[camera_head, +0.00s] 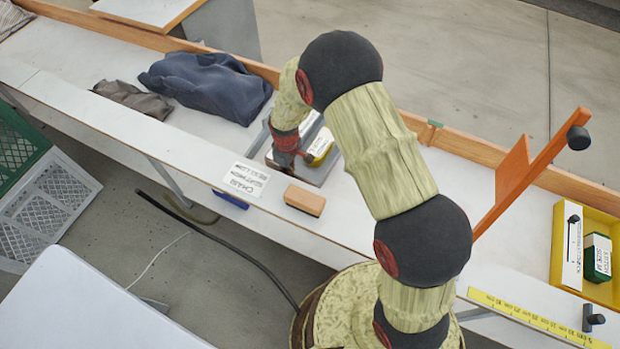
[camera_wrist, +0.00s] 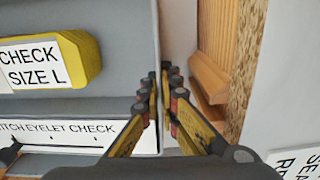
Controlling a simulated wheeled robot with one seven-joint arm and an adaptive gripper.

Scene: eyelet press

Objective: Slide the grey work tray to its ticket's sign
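The grey work tray (camera_head: 322,173) lies on the white bench, partly hidden by my arm. It fills the left of the wrist view (camera_wrist: 110,16). A yellow block (camera_head: 320,146) on it has a white label, "CHECK SIZE L" in the wrist view (camera_wrist: 84,58). A white strip (camera_wrist: 75,134) there reads "...ITCH EYELET CHECK".
A wooden block (camera_head: 304,200) sits near the card and shows beside my gripper (camera_wrist: 210,65). A blue item (camera_head: 231,200) is at the front edge. Dark cloth (camera_head: 207,85) lies left. An orange bar (camera_head: 530,170) and yellow bin (camera_head: 557,240) stand right.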

